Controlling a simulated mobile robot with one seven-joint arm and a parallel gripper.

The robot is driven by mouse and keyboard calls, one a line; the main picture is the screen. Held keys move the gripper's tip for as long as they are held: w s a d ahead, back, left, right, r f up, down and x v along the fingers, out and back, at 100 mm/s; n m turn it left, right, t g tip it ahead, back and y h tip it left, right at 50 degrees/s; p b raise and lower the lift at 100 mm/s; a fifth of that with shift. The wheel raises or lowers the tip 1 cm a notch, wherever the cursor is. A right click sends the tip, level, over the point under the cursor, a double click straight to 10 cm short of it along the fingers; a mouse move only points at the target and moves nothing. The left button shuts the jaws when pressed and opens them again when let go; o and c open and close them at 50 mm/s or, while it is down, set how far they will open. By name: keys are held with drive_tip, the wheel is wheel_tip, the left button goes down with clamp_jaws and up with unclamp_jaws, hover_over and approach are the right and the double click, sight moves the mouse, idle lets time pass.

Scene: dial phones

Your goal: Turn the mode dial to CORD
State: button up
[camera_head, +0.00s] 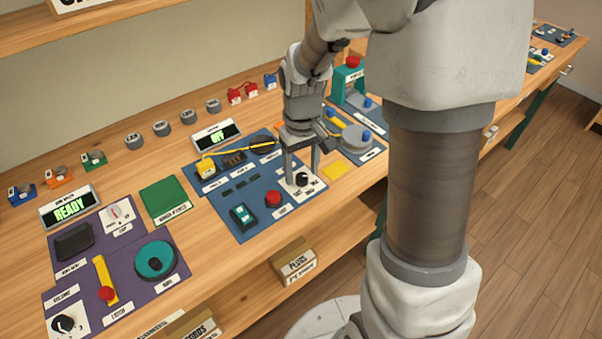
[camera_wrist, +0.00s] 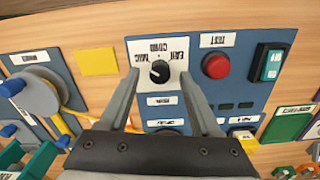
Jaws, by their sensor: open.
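The mode dial (camera_head: 302,179) is a black knob on a white plate at the right front of the blue panel. In the wrist view the dial (camera_wrist: 159,72) shows upside down, with small labels around it, one of which seems to read CORD. A light mark shows on the knob's left side there, but its exact setting is too small to tell. My gripper (camera_head: 302,173) is open, its fingers pointing down on either side of the dial. In the wrist view my gripper (camera_wrist: 160,78) has a gap between each finger and the knob.
A red button (camera_head: 273,198) and a green switch (camera_head: 242,214) sit left of the dial. A yellow square (camera_head: 335,171) lies to the right. A yellow plug (camera_head: 207,169) and cord lie behind. A display (camera_head: 217,135) glows green. A purple panel (camera_head: 120,280) is at front left.

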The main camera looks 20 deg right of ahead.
drive_tip(key=shift+f, duration=0.75)
clamp_jaws()
